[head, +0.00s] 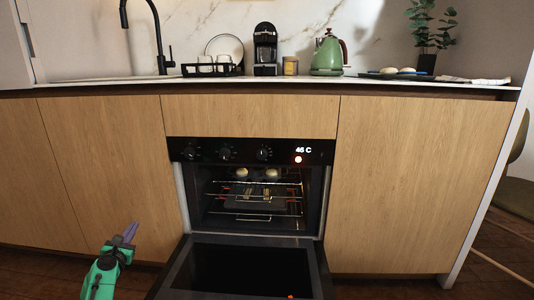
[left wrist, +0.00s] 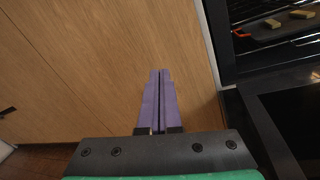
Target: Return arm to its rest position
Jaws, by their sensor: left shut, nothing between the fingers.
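My left gripper (head: 126,238), green with purple fingers, is low at the left in the head view, in front of the wooden cabinet and left of the open oven door (head: 240,268). In the left wrist view its purple fingers (left wrist: 161,75) are together with nothing between them. They point toward the wooden cabinet front, beside the oven's left edge. My right gripper is not in view.
The oven (head: 250,198) is open, its door folded down, with racks and food inside; its panel reads 46 C. The counter (head: 130,90) holds a faucet (head: 160,45), coffee machine (head: 265,48), green kettle (head: 328,55) and plant (head: 428,28). Floor left of the door is clear.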

